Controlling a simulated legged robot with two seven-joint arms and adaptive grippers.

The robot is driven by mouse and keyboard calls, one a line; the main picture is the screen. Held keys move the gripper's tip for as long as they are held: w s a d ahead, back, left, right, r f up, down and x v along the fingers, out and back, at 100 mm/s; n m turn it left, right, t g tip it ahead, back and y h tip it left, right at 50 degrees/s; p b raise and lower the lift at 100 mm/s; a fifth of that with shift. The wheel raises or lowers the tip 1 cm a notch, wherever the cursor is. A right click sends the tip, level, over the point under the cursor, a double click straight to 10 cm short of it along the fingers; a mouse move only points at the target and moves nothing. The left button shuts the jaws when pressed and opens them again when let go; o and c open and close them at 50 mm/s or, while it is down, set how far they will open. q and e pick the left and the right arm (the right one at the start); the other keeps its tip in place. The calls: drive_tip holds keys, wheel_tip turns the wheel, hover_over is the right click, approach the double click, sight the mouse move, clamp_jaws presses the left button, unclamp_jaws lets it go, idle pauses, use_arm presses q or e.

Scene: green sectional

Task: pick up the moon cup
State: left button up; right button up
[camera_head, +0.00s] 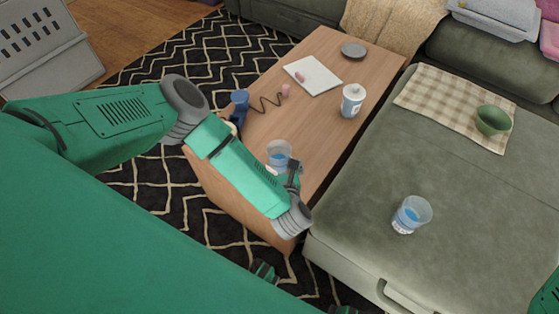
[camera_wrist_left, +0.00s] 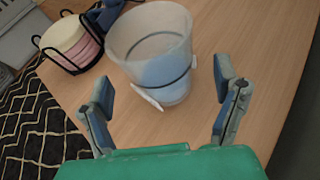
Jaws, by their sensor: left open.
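A clear cup with a blue lower part (camera_head: 278,152) stands upright on the wooden coffee table, near its front end. In the left wrist view the same cup (camera_wrist_left: 155,60) stands just ahead of and between the fingers, with a dark line around it and white pieces low on its side. I cannot make out a moon on it. My left gripper (camera_head: 285,168) is open and empty, beside the cup; its spread fingers also show in the left wrist view (camera_wrist_left: 163,92). My right gripper is not in view.
A white lidded cup (camera_head: 352,101), a white notebook (camera_head: 312,75) and a dark round dish (camera_head: 353,50) are farther along the table (camera_head: 325,130). A wire holder with pink and cream discs (camera_wrist_left: 72,42) stands left of the cup. A green bowl (camera_head: 492,120) sits on checkered cloth.

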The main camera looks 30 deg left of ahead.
sight(278, 154)
use_arm(q)
drive_tip(key=x, duration=0.3)
drive_tip(key=shift+w+a+f+b, duration=0.2)
drive_tip(key=shift+b, duration=0.2)
drive_tip(key=shift+d, duration=0.1)
drive_tip(key=c, duration=1.3)
